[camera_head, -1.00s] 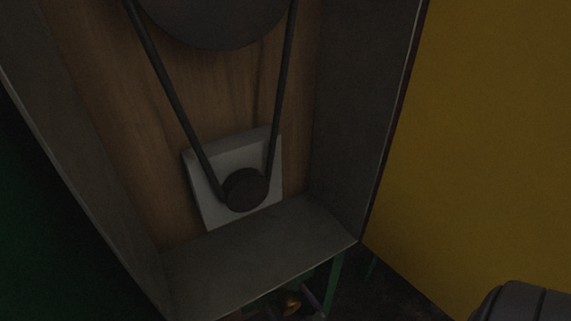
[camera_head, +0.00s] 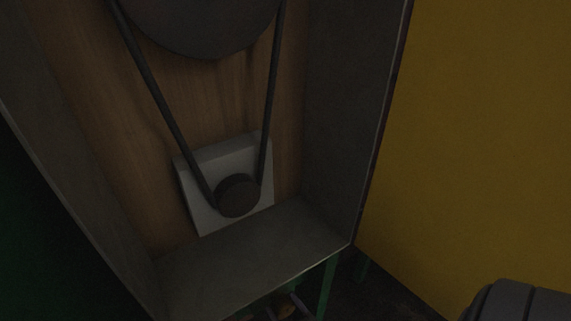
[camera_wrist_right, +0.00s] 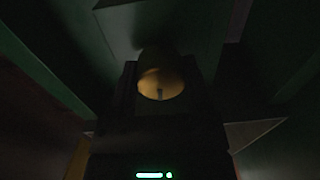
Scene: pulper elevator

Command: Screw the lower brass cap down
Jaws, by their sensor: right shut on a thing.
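The lower brass cap (camera_wrist_right: 160,84) shows in the right wrist view as a dull golden round piece with a small dark slot or mark near its lower middle. My right gripper (camera_wrist_right: 160,72) is dark and shut on it, with a jaw on either side. In the head view a small brass-coloured spot (camera_head: 284,308) shows at the bottom edge, under the cabinet. The gripper is barely visible there, in deep shadow. Whether the cap is fully seated cannot be told. My left gripper is not in view.
A grey cabinet floor (camera_head: 250,257) overhangs the spot. Inside the cabinet are a belt (camera_head: 158,95), a small pulley (camera_head: 238,196) and a pale block (camera_head: 200,205). A green leg (camera_head: 327,285) stands close on the right. A yellow panel (camera_head: 480,140) fills the right side.

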